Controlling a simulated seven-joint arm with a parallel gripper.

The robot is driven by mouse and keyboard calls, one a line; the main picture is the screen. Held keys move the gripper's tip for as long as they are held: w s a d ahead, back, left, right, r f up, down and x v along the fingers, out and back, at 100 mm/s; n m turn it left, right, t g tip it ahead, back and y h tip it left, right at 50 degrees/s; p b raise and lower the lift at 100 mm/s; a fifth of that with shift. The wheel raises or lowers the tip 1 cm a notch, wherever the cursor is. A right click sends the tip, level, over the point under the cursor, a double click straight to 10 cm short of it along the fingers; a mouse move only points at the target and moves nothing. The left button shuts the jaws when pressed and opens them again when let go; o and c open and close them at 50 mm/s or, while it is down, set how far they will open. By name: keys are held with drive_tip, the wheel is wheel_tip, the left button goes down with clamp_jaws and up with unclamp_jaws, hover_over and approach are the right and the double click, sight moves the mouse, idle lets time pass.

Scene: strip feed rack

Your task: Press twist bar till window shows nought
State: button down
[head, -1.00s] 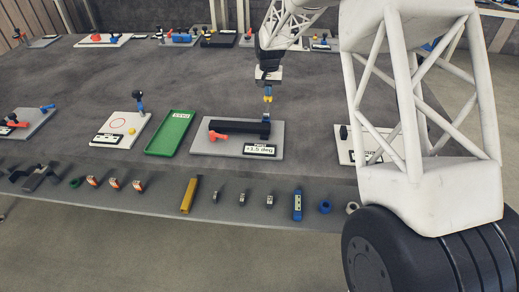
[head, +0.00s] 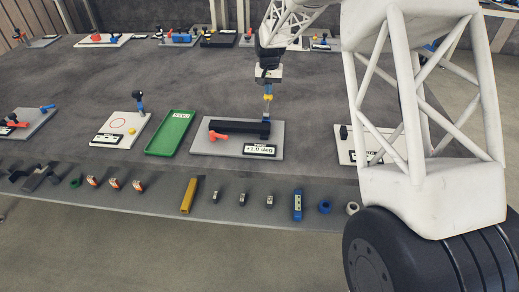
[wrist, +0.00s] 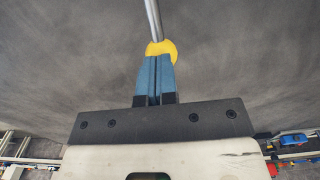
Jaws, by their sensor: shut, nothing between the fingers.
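The twist bar rig is a grey plate (head: 215,148) with a long black bar (head: 235,128) across it and an orange lever (head: 207,137) at its left. The window (head: 259,150) at the plate's front right appears to read +1.0 deg. A thin metal rod (head: 267,112) rises at the bar's right end, with a yellow piece (head: 268,97) at its top. My gripper (head: 268,92) is above the yellow piece, shut with nothing held. In the wrist view its blue fingers (wrist: 158,57) end at the yellow piece (wrist: 168,46); I cannot tell whether they touch.
A green tray (head: 155,151) and a white plate with a red ring (head: 108,140) lie left of the rig. Another plate (head: 345,155) is at right, partly behind a white truss. Several small parts, including a yellow block (head: 188,195), line the front edge.

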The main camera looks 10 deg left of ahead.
drive_tip(key=shift+r, duration=3.7)
drive_tip(key=s+d+r, duration=0.4)
drive_tip(key=s+d, duration=0.1)
drive_tip(key=s, duration=0.3)
drive_tip(key=s+d+r+t, duration=0.1)
drive_tip(key=s+d+r, duration=0.4)
drive_tip(key=s, duration=0.3)
drive_tip(key=s+d+r, duration=0.4)
drive_tip(key=s+d, duration=0.1)
drive_tip(key=s, duration=0.3)
drive_tip(key=s+d+f, duration=0.1)
drive_tip(key=s+d, duration=0.2)
drive_tip(key=s, duration=0.7)
drive_tip(key=s+d+f+t, duration=0.1)
drive_tip(key=s+d, duration=0.2)
drive_tip(key=s, duration=0.7)
drive_tip(key=s+d+f, duration=0.2)
drive_tip(key=s+d, duration=0.1)
drive_tip(key=s, duration=0.8)
drive_tip(key=shift+d+t, duration=0.15)
drive_tip(key=shift+t, duration=0.15)
